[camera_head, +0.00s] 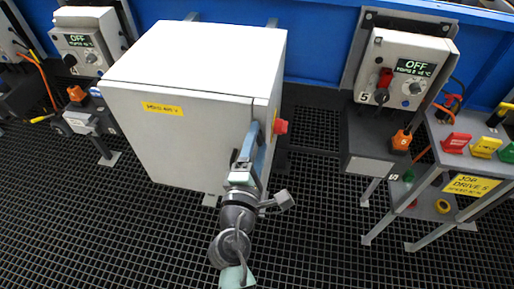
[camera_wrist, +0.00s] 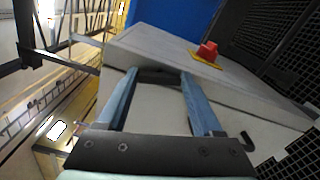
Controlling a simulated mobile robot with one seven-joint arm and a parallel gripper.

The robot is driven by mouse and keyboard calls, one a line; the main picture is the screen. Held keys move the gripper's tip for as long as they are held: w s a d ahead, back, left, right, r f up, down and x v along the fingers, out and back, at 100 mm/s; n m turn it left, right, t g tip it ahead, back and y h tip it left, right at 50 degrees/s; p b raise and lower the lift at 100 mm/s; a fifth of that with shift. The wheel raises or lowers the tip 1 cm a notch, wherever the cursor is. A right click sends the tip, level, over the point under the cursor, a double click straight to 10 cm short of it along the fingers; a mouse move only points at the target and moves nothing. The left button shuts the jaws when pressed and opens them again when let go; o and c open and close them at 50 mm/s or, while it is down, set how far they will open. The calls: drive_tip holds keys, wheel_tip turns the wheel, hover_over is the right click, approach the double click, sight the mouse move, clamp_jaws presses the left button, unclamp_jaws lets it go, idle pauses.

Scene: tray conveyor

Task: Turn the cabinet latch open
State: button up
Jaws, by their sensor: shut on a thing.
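The cabinet (camera_head: 180,75) is a large pale grey box with a yellow label on its front. It also shows in the wrist view (camera_wrist: 260,98). My gripper (camera_head: 255,132) reaches up to the cabinet's right front edge. In the wrist view my gripper (camera_wrist: 159,76) has its two blue fingers on either side of a dark bar, the cabinet latch (camera_wrist: 158,76), and is shut on it. The fingers cover most of the latch in the head view, and its turn angle is hard to tell. The door looks flush with the box.
A red switch (camera_head: 281,127) on the cabinet's right side is close to my gripper; it shows on a yellow plate in the wrist view (camera_wrist: 207,50). A control box (camera_head: 405,68) reading OFF and a cart (camera_head: 470,180) with coloured handles stand right. The dark grid floor in front is clear.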

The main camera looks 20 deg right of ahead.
drive_tip(key=shift+f+m+b, duration=0.1)
drive_tip(key=shift+m+b, duration=0.9)
drive_tip(key=shift+m, duration=0.5)
drive_tip(key=o, duration=1.4)
drive_tip(key=shift+c, duration=0.2)
drive_tip(key=shift+s+a, duration=0.1)
drive_tip(key=b+v, duration=0.1)
drive_tip(key=v, duration=1.1)
drive_tip(key=shift+s+a+b, duration=0.2)
drive_tip(key=shift+s+b, duration=0.1)
